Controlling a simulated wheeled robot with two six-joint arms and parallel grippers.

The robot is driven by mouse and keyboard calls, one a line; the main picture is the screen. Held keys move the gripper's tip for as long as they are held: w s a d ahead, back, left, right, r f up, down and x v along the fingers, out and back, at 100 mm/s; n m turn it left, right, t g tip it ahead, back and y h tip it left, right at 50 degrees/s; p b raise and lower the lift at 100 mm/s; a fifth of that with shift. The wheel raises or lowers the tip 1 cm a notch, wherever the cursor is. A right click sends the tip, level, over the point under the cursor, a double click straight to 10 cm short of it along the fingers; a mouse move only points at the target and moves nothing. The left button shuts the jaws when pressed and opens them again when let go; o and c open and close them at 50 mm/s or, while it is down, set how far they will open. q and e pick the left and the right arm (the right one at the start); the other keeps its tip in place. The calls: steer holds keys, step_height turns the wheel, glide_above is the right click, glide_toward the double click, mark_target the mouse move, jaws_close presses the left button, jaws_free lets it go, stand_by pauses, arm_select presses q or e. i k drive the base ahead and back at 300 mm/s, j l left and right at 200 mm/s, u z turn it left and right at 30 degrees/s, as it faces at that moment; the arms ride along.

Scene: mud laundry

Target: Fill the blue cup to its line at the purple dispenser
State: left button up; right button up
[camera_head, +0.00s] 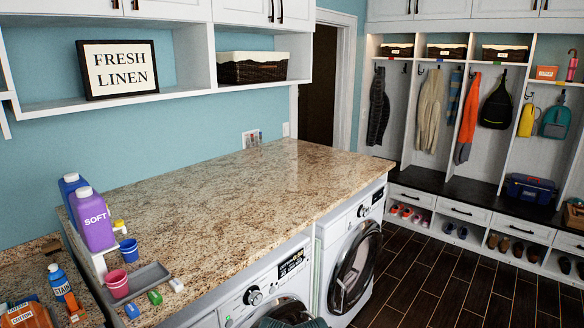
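The purple dispenser (95,228) is a jug marked SOFT with a pale cap, set on a white stand (97,268) at the left end of the counter. A yellow spout (118,224) shows at its right side. The blue cup (129,251) stands upright just below and right of that spout. I cannot tell if it is directly under the spout. Its line and any contents are too small to make out.
A pink cup (117,284) stands at a grey tray (150,275) near the blue cup. A blue jug (68,189) is behind the purple one. Small green (155,297), blue (132,311) and white (176,285) pieces lie in front. The granite counter (250,195) is clear to the right.

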mark_target(118, 224)
steer(key=u, duration=1.3)
